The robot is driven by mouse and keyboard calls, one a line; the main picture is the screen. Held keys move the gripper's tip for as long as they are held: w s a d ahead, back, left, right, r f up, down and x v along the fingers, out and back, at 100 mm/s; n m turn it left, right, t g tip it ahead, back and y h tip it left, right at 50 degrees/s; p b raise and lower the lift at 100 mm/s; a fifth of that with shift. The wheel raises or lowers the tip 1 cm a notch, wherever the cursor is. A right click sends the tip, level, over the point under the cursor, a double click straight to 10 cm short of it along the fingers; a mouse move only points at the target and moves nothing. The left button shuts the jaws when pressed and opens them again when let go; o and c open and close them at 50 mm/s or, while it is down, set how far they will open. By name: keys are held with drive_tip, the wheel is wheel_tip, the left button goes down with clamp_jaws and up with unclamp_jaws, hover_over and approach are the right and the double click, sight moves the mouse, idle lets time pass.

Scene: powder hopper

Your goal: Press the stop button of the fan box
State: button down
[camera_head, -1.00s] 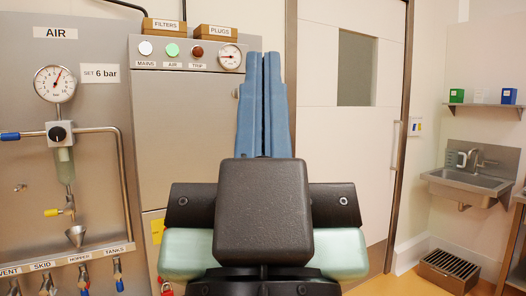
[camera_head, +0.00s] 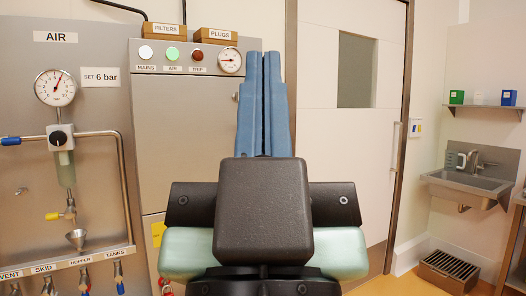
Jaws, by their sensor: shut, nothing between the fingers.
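My gripper (camera_head: 264,56) points up in the middle of the view, its blue fingers together with nothing between them. It stands in front of the grey cabinet's right edge and the door frame. I see no fan box and no stop button. The grey cabinet (camera_head: 185,120) carries a row of round lamps labelled MAINS, AIR and TRIP, with the AIR lamp green, and a small gauge (camera_head: 230,60). My gripper and arm hide part of the cabinet and door.
An air panel (camera_head: 95,110) with a gauge, pipes and several labelled valves is at left. FILTERS (camera_head: 162,47) and PLUGS (camera_head: 216,41) boxes sit atop the cabinet. A white door (camera_head: 345,150) is behind my gripper. A sink (camera_head: 467,185) and a floor grate (camera_head: 447,271) are at right.

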wheel_tip(320, 180, up, 12)
drive_tip(key=p, duration=1.1)
